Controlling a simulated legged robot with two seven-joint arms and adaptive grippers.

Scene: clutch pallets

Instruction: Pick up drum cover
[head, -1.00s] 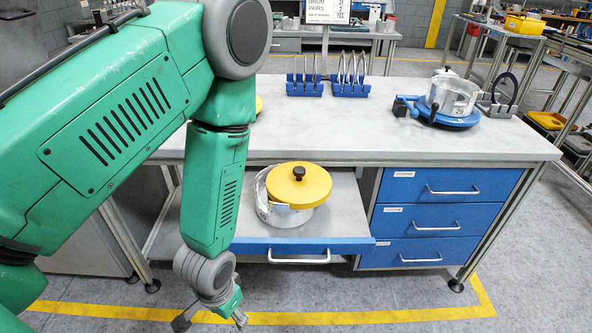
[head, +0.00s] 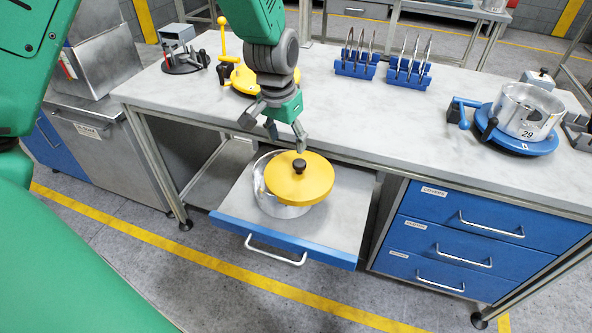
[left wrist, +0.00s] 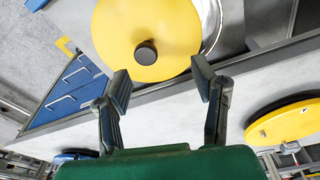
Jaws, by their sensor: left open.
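The drum cover (head: 316,179) is a yellow disc with a black knob (head: 300,166) at its centre. It lies on a silver drum (head: 266,195) in the pulled-out drawer and sits a little to the right of the drum's middle. My left gripper (head: 287,145) is open and empty, above and just behind the cover in the head view. In the left wrist view the cover (left wrist: 130,30) and its knob (left wrist: 146,52) show beyond the two spread fingertips (left wrist: 160,88), apart from them. My right gripper is not in view.
The drawer (head: 345,220) stands open below the worktop (head: 310,115), whose front edge is close to my left gripper. A yellow round fixture (head: 245,80) is behind the gripper. Blue racks (head: 355,65) and a drum on a blue turntable (head: 515,138) stand farther right.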

